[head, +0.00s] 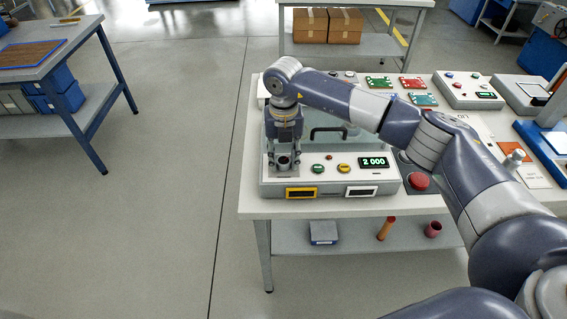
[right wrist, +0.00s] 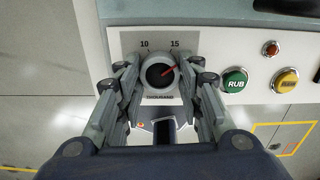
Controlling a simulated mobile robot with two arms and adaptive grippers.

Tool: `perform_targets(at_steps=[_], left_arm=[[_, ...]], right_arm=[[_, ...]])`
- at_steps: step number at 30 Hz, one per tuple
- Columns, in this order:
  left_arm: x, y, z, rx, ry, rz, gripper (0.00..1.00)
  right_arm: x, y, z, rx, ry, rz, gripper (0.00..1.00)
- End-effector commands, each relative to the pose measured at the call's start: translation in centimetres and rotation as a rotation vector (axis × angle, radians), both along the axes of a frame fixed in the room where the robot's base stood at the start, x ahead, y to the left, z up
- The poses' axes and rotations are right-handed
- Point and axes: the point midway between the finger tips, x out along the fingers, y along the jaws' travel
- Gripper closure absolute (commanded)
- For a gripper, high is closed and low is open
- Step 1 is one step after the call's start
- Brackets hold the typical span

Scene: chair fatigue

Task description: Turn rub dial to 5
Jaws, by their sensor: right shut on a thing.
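The rub dial (right wrist: 158,75) is a round knob with a dark face, a pale rim and a red pointer. In the right wrist view the pointer aims up and right, toward the 15 mark; a 10 mark shows at upper left, and the fingers hide other marks. In the head view the dial (head: 284,161) is at the left end of the machine's front panel. My right gripper (head: 284,157) points down over it, fingers shut on its sides. The green RUB button (right wrist: 235,80) is right of the dial. My left gripper is not in view.
The machine (head: 330,185) also carries a yellow button (head: 344,168), a display reading 2 000 (head: 374,162) and a black handle (head: 328,132). A red mushroom button (head: 419,181) stands to its right on the white table (head: 300,207). Open floor lies left.

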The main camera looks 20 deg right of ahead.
Motion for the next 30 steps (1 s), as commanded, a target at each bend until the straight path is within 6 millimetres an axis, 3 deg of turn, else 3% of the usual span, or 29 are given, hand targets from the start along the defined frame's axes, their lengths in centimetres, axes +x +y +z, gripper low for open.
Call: perform_targets(at_steps=[1,12,30], left_arm=[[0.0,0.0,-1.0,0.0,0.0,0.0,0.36],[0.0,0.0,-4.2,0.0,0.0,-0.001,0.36],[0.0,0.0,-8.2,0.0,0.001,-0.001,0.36]], right_arm=[[0.1,0.0,-0.4,0.0,-0.003,0.045,0.9],[0.1,-0.1,-0.3,-0.001,-0.004,0.396,0.9],[0.1,-0.2,-0.2,-0.001,-0.003,0.965,0.9]])
